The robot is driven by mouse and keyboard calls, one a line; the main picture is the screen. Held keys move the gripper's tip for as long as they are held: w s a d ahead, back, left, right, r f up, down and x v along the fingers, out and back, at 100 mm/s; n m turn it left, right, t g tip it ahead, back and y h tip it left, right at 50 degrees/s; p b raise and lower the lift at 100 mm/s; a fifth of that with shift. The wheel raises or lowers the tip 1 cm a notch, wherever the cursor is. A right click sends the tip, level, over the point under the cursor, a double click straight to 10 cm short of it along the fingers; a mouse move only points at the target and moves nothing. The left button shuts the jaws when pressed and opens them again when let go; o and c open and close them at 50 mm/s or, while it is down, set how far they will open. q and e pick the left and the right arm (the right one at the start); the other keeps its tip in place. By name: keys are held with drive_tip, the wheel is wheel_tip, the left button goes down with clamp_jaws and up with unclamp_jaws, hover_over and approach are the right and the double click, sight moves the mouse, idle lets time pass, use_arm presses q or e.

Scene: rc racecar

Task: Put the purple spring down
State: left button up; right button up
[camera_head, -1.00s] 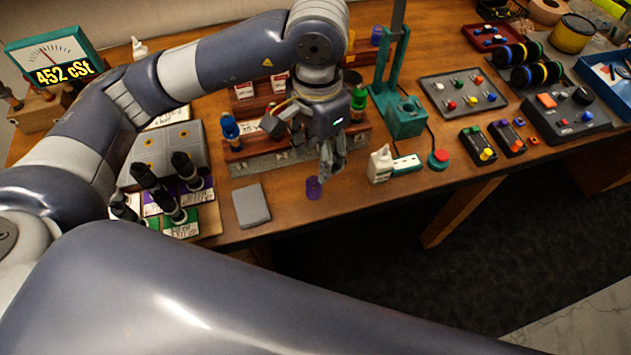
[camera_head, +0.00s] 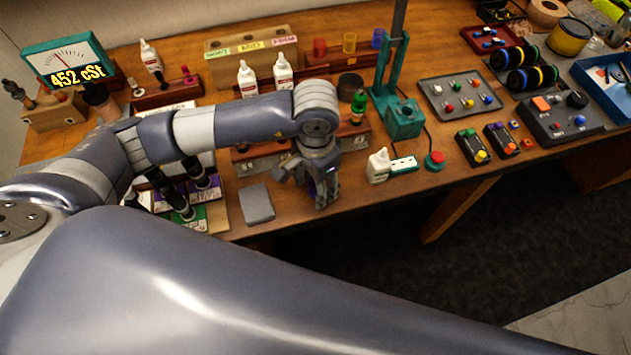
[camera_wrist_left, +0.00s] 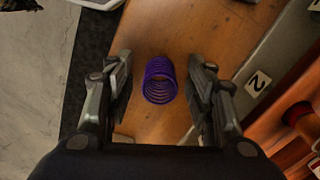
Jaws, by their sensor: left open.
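The purple spring (camera_wrist_left: 159,80) stands on the wooden table between the spread fingers of my left gripper (camera_wrist_left: 160,90) in the left wrist view. A gap shows on each side of it, so the fingers are open and apart from it. In the head view my left gripper (camera_head: 318,192) is low over the front of the table. Only a bit of purple (camera_head: 312,186) shows there; the fingers hide the rest of the spring. My right gripper is not in view.
A grey square pad (camera_head: 257,204) lies left of the gripper near the table's front edge. A white bottle (camera_head: 378,166) and a white-topped green block (camera_head: 403,164) stand to the right. A wooden rack (camera_head: 352,138) is just behind. The table edge is close in front.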

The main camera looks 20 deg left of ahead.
use_arm(q)
drive_tip(key=c, duration=0.9)
drive_tip(key=shift+o, duration=0.2)
